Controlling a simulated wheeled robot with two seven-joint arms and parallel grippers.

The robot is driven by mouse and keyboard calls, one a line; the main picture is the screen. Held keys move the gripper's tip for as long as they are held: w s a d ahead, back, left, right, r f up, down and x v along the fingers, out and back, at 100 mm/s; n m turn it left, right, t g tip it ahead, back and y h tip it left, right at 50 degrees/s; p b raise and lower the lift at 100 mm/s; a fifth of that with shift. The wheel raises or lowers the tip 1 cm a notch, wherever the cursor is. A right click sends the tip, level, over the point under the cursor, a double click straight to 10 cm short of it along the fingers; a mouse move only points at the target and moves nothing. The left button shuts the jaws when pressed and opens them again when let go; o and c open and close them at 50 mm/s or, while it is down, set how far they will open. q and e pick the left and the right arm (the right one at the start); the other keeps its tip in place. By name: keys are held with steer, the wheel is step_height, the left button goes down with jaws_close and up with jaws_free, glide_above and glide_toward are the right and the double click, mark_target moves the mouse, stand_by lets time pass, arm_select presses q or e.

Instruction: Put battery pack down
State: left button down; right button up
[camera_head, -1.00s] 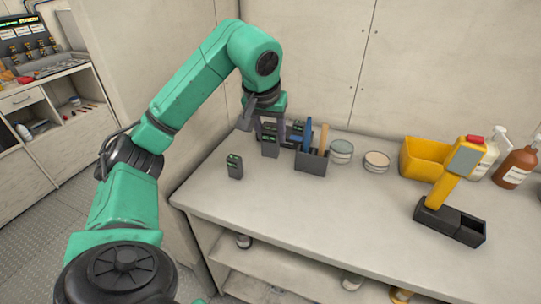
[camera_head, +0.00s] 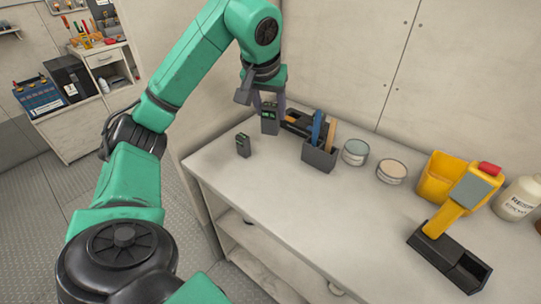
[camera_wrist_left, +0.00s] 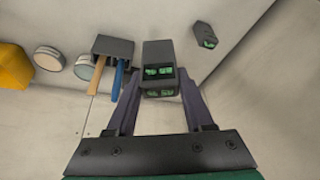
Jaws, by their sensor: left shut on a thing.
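My left gripper (camera_head: 268,104) points down over the back left part of the workbench (camera_head: 265,190). It is shut on a dark battery pack (camera_head: 269,121) with green markings. In the left wrist view this battery pack (camera_wrist_left: 158,60) sits between the two fingers (camera_wrist_left: 155,100). I cannot tell whether its bottom touches the bench. A second, similar battery pack (camera_head: 243,145) stands alone on the bench to the left and nearer; it also shows in the left wrist view (camera_wrist_left: 204,35). A dark charger-like base (camera_head: 296,122) lies behind, partly hidden. My right gripper is not in view.
A grey holder (camera_head: 319,157) with blue and wooden handles stands close to the right of the held pack. Two round tins (camera_head: 355,152) (camera_head: 391,172), a yellow bin (camera_head: 440,178) and a yellow scanner-like tool in a black base (camera_head: 455,215) are further right. The bench's front middle is clear.

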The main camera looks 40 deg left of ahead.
mark_target(264, 133)
arm_select(q)
steer(key=f, duration=0.2)
steer(key=a+f+b, duration=0.1)
steer(key=f, duration=0.4)
steer(key=shift+s+a+f, duration=0.2)
steer(key=shift+s+a, duration=0.05)
steer(key=shift+a, duration=0.15)
steer(key=f, duration=0.2)
steer(key=f+b, duration=0.1)
steer(key=f, duration=0.2)
steer(key=d+f+b, duration=0.1)
steer(key=f, duration=0.2)
steer(key=shift+w+f, duration=0.2)
steer(key=shift+f, duration=0.35)
steer(key=shift+w, duration=0.1)
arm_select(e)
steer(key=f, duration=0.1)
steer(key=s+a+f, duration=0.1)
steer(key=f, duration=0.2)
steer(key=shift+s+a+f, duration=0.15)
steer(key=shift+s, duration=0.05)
